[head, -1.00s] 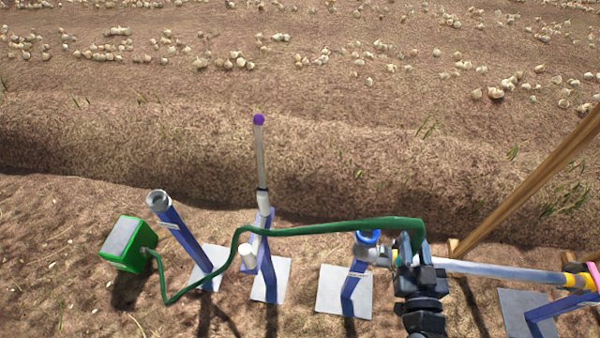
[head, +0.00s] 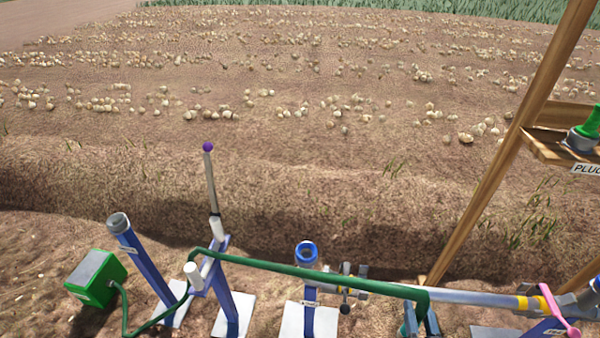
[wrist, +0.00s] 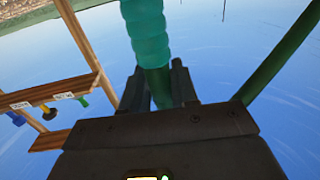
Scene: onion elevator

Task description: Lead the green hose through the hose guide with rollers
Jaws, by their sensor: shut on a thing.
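The green hose (head: 310,274) runs from a green box (head: 97,278) along the ground, up to the hose guide, then right in a nearly straight line to my gripper (head: 421,318). The hose guide is a blue post (head: 228,297) with white rollers (head: 193,273) and a tall rod topped by a purple ball. The hose bends at the guide and appears to pass between the lower and upper white rollers; exact contact is unclear. My gripper, at the bottom edge in the head view, is shut on the hose near its teal ribbed end (wrist: 146,32).
A blue post with a grey open top (head: 119,223) stands left of the guide. A grey pipe (head: 470,297) with a pink band runs right. A wooden frame (head: 505,150) with a shelf rises at right.

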